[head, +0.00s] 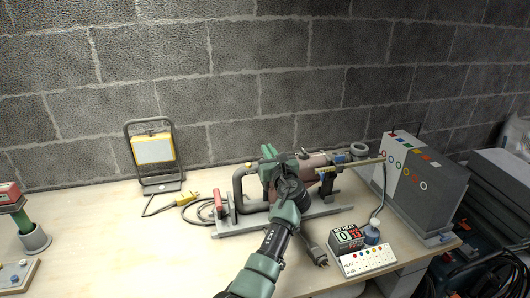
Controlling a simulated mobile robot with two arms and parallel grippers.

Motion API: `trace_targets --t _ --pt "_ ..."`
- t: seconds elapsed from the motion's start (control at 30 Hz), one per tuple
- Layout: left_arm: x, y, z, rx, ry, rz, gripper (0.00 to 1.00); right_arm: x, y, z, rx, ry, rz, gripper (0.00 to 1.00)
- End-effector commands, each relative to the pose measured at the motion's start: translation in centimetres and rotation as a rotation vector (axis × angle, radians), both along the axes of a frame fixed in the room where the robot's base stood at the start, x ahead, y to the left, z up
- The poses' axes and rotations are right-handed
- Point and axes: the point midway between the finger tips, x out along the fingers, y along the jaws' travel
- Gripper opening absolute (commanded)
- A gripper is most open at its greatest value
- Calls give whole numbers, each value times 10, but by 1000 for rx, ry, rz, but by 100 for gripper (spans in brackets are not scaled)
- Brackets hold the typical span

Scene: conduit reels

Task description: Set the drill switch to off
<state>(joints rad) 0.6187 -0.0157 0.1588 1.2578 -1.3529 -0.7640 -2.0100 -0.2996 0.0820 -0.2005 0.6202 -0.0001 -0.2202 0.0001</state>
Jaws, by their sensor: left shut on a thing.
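The drill (312,160) lies on its side-to-side stand on the bench, a brownish body with a dark looped handle at the left and a long bit pointing right. My left gripper (271,154) reaches in from the front and is shut on a part at the drill's left-middle. My gripper and wrist cover that part, so I cannot make out the drill switch or its setting. My right gripper is not in view.
A work lamp (153,149) with a yellow plug (188,195) stands left. A grey case (425,185) stands right. A digital counter (346,237), a blue bottle (372,233) and a white button panel (368,261) sit front right.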

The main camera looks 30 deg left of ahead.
Motion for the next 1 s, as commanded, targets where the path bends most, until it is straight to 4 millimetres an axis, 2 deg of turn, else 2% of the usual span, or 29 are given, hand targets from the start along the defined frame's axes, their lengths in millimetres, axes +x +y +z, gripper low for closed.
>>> trace_targets --t 0.07,0.27,0.37,0.4,0.77,1.0 --pt "6 -6 0 1 1 -3 0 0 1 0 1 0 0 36" --pt "6 -6 0 -1 -1 -3 0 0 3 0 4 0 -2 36" --pt "6 -6 0 -1 -1 -3 26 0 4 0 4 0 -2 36" --pt "6 -6 0 0 -1 -3 29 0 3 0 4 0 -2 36" --pt "3 -9 0 0 -1 -3 29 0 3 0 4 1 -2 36" --pt "-21 -38 -1 0 -1 -5 29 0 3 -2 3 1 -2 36"
